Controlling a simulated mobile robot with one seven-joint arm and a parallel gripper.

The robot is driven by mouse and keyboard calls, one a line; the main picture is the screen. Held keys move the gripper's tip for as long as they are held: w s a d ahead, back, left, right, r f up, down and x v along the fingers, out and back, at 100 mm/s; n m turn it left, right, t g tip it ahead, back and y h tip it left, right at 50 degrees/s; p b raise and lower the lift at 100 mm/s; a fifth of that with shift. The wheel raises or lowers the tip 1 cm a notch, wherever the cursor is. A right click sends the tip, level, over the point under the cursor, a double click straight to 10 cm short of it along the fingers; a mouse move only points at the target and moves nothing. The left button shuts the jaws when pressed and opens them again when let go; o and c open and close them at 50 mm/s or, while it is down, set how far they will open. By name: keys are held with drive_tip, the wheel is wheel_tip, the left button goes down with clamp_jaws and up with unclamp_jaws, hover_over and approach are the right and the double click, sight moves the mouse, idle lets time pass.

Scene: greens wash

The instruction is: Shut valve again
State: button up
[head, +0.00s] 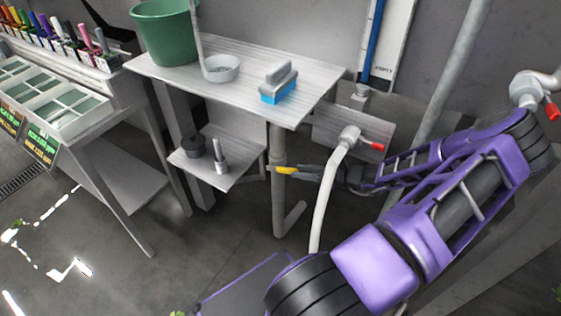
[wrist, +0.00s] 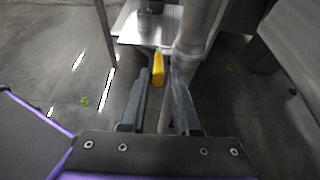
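A yellow valve lever (head: 287,170) sticks out sideways beside the grey vertical drain pipe (head: 278,148) under the wash table. My gripper (head: 312,170) is at the lever, coming from the right of the pipe. In the wrist view, the lever (wrist: 158,68) shows in the gap at the fingertips of my gripper (wrist: 160,78). The fingers are apart, with a gap on both sides of the lever. The pipe (wrist: 190,60) rises close to the right finger. I cannot tell whether a finger touches lever or pipe. The valve body is hidden.
A low shelf (head: 240,165) stands left of the pipe. A white hose (head: 325,195) hangs from a red-handled tap (head: 350,136) near my arm.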

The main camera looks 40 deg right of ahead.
sight(276, 167)
drive_tip(key=shift+w+a+r, duration=0.2)
drive_tip(key=shift+w+r, duration=0.05)
drive_tip(key=shift+r, duration=0.05)
drive_tip(key=shift+w+a+f, duration=0.1)
drive_tip(key=shift+w+a, duration=0.05)
drive_tip(key=shift+w, duration=0.15)
drive_tip(key=b+x, duration=0.1)
drive_tip(key=x, duration=0.5)
drive_tip(key=shift+w+a+f, duration=0.1)
drive_tip(key=shift+w+a, duration=0.05)
drive_tip(key=shift+w, duration=0.15)
drive_tip(key=shift+c, duration=0.3)
clamp_jaws()
idle(0.5)
